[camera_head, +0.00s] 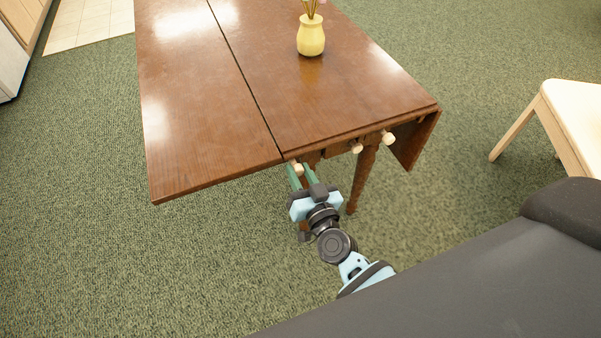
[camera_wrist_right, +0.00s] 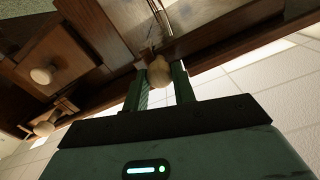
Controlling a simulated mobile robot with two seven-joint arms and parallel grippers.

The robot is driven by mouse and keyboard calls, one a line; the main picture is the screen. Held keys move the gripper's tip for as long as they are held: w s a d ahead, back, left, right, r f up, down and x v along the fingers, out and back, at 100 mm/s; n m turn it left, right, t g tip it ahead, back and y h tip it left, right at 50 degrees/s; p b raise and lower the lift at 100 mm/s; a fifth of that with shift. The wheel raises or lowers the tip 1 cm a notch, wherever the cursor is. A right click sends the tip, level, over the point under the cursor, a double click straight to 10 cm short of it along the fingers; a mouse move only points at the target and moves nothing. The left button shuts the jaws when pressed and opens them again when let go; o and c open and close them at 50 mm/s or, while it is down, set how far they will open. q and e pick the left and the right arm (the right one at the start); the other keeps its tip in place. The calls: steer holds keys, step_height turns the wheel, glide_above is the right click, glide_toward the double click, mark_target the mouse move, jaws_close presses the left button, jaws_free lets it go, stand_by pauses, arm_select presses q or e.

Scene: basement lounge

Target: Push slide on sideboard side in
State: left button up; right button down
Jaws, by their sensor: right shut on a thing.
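The sideboard is a brown wooden drop-leaf table; its top (camera_head: 205,95) fills the upper middle of the head view. Its left leaf is raised and level, and its right leaf (camera_head: 415,140) hangs down. A pale round slide knob (camera_head: 298,169) shows at the front edge, near the seam between leaf and top. My right gripper (camera_head: 303,173) is shut on this knob, its green fingers on either side. In the right wrist view the knob (camera_wrist_right: 160,73) sits between the fingertips (camera_wrist_right: 165,78), against a wooden end. My left gripper is out of view.
Two other pale knobs, a middle one (camera_head: 357,147) and a right one (camera_head: 388,138), stick out along the same front side. A yellow vase (camera_head: 311,36) stands on the top. A pale chair (camera_head: 570,115) is at the right. Green carpet (camera_head: 230,260) is clear at the left.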

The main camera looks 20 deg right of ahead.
steer(key=d, duration=1.5)
steer(key=shift+w+d, duration=0.25)
steer(key=shift+w, duration=0.05)
steer(key=shift+r, duration=0.1)
steer(key=c, duration=1.1)
jaws_free()
steer(key=shift+d, duration=0.15)
steer(key=shift+c, duration=0.2)
